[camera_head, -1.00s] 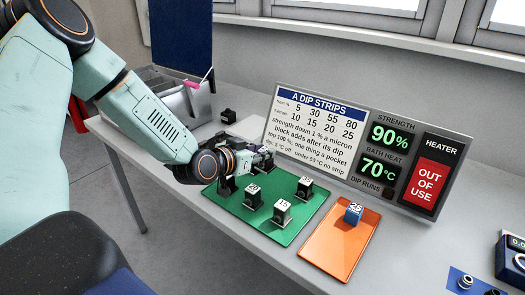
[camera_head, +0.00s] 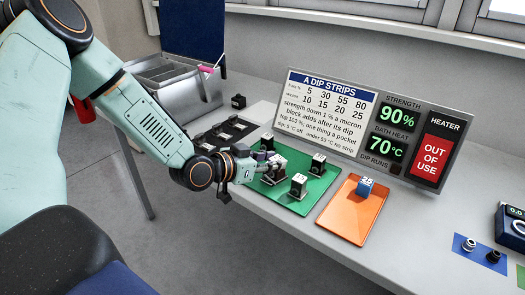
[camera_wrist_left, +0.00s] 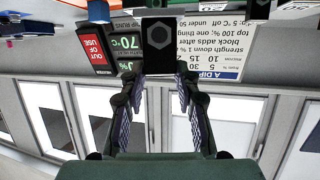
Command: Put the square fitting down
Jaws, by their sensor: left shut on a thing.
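My left gripper (camera_head: 246,167) is at the left edge of the green mat in the head view. In the left wrist view its two ribbed fingers (camera_wrist_left: 157,90) are shut on a black square-faced piece with a hexagon on it, which I take as the square fitting (camera_wrist_left: 158,36). In the head view the held piece is hard to tell from the blocks behind it. Whether it touches anything below is not clear. The right gripper is not in view.
Several numbered blocks, including one at the right (camera_head: 318,164), stand on the green mat (camera_head: 320,190). A blue block (camera_head: 365,187) sits on the orange tray (camera_head: 343,220). A dark tray with pockets (camera_head: 205,137) lies behind my gripper. A sign board (camera_head: 370,120) stands behind.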

